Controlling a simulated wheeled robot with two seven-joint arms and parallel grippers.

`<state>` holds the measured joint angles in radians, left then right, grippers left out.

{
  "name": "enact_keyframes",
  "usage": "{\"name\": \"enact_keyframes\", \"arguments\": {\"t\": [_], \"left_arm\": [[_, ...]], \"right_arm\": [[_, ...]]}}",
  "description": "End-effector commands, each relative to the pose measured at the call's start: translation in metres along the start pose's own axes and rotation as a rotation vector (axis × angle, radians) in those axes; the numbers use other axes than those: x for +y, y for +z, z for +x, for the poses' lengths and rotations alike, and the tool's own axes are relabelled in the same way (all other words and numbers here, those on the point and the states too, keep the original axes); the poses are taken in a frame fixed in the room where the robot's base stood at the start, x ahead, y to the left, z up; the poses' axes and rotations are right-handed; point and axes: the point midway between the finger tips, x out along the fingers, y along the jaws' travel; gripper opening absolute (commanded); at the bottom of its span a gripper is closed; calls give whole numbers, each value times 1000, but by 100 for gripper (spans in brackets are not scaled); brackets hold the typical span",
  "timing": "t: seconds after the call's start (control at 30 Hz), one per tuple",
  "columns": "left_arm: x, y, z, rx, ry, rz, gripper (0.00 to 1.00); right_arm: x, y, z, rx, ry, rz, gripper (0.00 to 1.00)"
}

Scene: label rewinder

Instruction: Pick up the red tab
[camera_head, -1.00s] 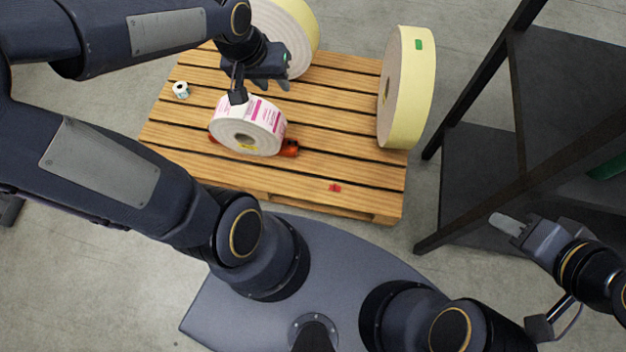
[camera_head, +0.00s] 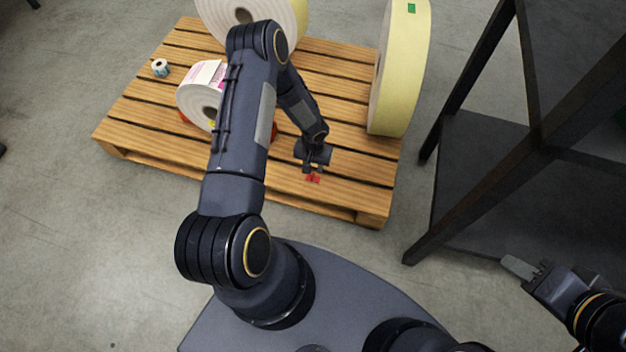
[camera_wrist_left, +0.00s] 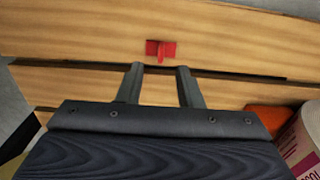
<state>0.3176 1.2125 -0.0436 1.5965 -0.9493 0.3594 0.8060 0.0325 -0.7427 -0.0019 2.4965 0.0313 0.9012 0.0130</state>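The red tab (camera_head: 313,178) lies near the front edge of the wooden pallet, small and flat. In the left wrist view the red tab (camera_wrist_left: 161,49) shows a raised fin in its middle. My left gripper (camera_head: 311,171) is just above and behind the tab. In the left wrist view my left gripper (camera_wrist_left: 157,68) has its two fingers apart with nothing between them, and the tab is just beyond the fingertips. My right gripper (camera_head: 518,267) is at the lower right, away from the tab; its finger gap cannot be made out.
The pallet (camera_head: 130,122) carries a white-and-pink label roll (camera_head: 195,97) on a red-orange support, a small roll (camera_head: 160,68), and two large yellowish rolls, one at the right (camera_head: 405,75) and one at the back (camera_head: 298,18). A black frame (camera_head: 433,205) stands right.

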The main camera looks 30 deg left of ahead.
Motion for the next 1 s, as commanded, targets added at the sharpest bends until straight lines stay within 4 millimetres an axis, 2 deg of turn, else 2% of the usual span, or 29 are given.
{"name": "enact_keyframes", "arguments": {"t": [0.33, 0.47, 0.67, 0.73, 0.93, 1.0], "left_arm": [[-1, -2, 51, 0, 2, -1, 33], [-1, -2, 59, 0, 1, -1, 33], [-1, -2, 58, 1, 1, -1, 33], [-1, -2, 58, 0, 1, -1, 28], [-1, -2, 58, 0, 0, -1, 1], [-1, -2, 58, 0, 0, -1, 0]], "right_arm": [[10, 11, 21, 0, 0, 0, 36], [11, 12, 23, 0, 0, 0, 36], [10, 11, 22, 0, 0, 0, 36], [10, 11, 22, 0, 0, 0, 36], [10, 11, 22, 0, 0, 0, 36], [10, 11, 22, 0, 0, 0, 36]]}}
